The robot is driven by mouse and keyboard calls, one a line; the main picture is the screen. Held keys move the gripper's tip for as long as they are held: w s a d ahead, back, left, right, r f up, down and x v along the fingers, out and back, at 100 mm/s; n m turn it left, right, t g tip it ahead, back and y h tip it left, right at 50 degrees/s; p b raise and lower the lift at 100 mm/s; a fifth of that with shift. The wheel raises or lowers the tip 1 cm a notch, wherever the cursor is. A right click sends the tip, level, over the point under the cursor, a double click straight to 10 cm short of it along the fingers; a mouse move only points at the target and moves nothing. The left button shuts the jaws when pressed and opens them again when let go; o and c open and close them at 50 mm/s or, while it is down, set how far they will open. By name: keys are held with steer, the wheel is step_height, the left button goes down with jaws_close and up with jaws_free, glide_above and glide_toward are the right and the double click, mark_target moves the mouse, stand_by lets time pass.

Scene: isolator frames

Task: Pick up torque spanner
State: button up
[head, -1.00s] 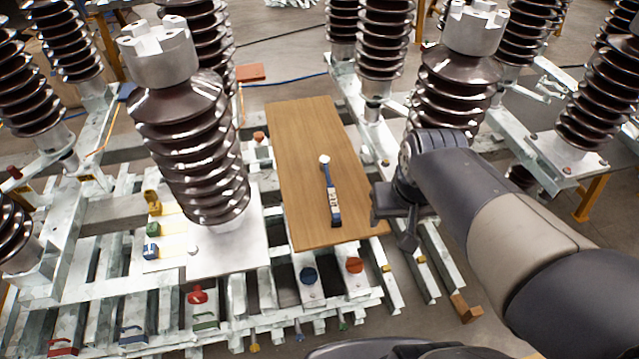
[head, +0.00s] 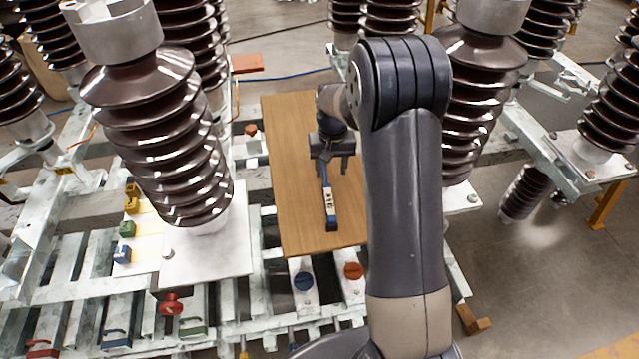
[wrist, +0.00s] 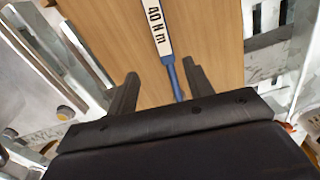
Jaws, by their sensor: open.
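The torque spanner (head: 330,208) lies on a wooden board (head: 284,185), with a blue shaft and a white label on its near end. The label also shows in the wrist view (wrist: 157,25), reading "40 Nm". My gripper (head: 332,166) is over the far part of the spanner, and it hides the round head. In the wrist view my gripper (wrist: 158,85) is open, with its two fingers apart and the blue shaft running between them, nearer the right finger. The frames do not show a grip on the spanner.
A large ribbed brown insulator (head: 165,130) stands left of the board, and another (head: 470,95) stands to its right. Blue and red round knobs (head: 303,281) sit on the frame in front of the board. Metal beams surround the board.

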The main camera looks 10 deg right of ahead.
mark_target(328, 192)
step_height(328, 192, down, 5)
steer(key=shift+f, duration=0.2)
steer(key=shift+s+a+f+p, duration=0.15)
steer(key=shift+f+p, duration=0.15)
steer(key=shift+f, duration=0.6)
steer(key=shift+a+f+p, duration=0.1)
steer(key=shift+f+p, duration=0.2)
steer(key=shift+f, duration=0.6)
steer(key=shift+s+a+f+p, duration=0.15)
steer(key=shift+f+p, duration=0.15)
steer(key=shift+f, duration=0.6)
steer(key=shift+w, duration=0.1)
jaws_close()
